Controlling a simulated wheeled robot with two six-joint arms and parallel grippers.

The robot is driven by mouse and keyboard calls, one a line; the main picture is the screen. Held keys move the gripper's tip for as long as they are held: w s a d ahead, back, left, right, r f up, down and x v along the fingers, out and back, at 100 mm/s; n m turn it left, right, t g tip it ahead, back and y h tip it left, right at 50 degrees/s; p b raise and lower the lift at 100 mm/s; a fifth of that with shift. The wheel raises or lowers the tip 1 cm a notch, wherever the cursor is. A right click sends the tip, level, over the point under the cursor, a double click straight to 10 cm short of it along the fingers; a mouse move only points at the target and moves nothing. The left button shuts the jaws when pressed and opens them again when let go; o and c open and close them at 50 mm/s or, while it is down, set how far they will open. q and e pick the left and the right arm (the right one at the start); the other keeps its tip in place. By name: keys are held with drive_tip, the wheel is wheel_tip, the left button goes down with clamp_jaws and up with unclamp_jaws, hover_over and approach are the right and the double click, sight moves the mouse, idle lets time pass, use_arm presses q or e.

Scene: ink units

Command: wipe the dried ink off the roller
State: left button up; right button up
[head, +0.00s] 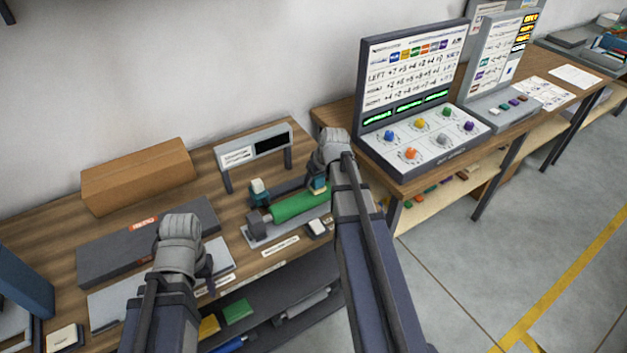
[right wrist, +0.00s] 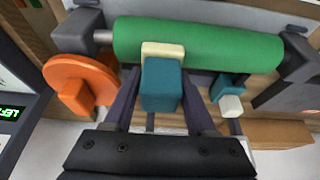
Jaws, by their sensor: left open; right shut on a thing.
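The green roller (head: 292,208) lies in its grey stand on the bench; my right arm hides its right end in the head view. In the right wrist view the roller (right wrist: 215,45) spans the top, and its visible surface looks evenly green. My right gripper (right wrist: 160,92) is shut on a teal block (right wrist: 161,88) with a cream pad (right wrist: 163,49). The pad overlaps the roller's near side; I cannot tell whether they touch. My left gripper (head: 208,268) is open and empty, above the bench left of the roller.
A second teal-and-white block (head: 259,190) stands behind the roller's left end. An orange disc (right wrist: 80,82) is near the roller's end. A grey display frame (head: 253,153) and cardboard box (head: 138,177) stand behind. A control console (head: 425,115) is on the right-hand table.

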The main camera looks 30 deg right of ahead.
drive_tip(key=shift+r, duration=0.1)
wheel_tip(320, 180, up, 6)
drive_tip(key=p, duration=0.6)
wheel_tip(320, 180, up, 3)
drive_tip(key=p, duration=0.3)
idle(0.6)
